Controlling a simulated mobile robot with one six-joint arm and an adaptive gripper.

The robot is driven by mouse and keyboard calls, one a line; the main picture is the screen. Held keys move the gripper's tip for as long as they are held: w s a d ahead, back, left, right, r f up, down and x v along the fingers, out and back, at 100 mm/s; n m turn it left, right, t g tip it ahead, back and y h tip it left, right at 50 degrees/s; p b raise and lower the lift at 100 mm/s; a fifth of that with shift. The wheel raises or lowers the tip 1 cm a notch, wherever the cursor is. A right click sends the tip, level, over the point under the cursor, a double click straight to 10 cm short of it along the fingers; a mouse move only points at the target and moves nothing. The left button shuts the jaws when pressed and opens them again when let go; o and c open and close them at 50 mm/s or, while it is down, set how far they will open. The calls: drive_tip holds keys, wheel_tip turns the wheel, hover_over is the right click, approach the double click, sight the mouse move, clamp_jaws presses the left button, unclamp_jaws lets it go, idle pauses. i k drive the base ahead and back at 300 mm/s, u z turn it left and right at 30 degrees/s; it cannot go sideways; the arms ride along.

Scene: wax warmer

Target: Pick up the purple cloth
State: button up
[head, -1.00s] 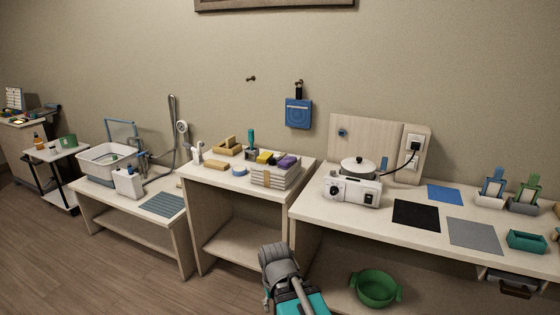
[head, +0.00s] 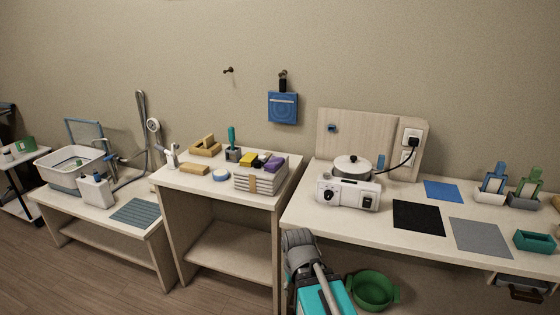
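The purple cloth (head: 274,163) is a small folded bundle on top of a stack of folded whitish cloths (head: 262,180), at the right side of the middle table. A yellow item and a dark item lie just left of it. My arm (head: 318,280) shows at the bottom centre, below and to the right of the cloth and apart from it. The fingers of my gripper cannot be made out in this view.
The middle table (head: 180,179) also holds a wooden block, a blue roll and a green-handled tool. A white wax warmer (head: 347,194) stands on the right table. A green bowl (head: 373,290) sits below it. Floor shows at the lower left.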

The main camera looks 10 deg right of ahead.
sight(275, 163)
drive_tip(key=z, duration=0.35)
drive_tip(key=i, duration=0.55)
drive_tip(key=z, duration=0.55)
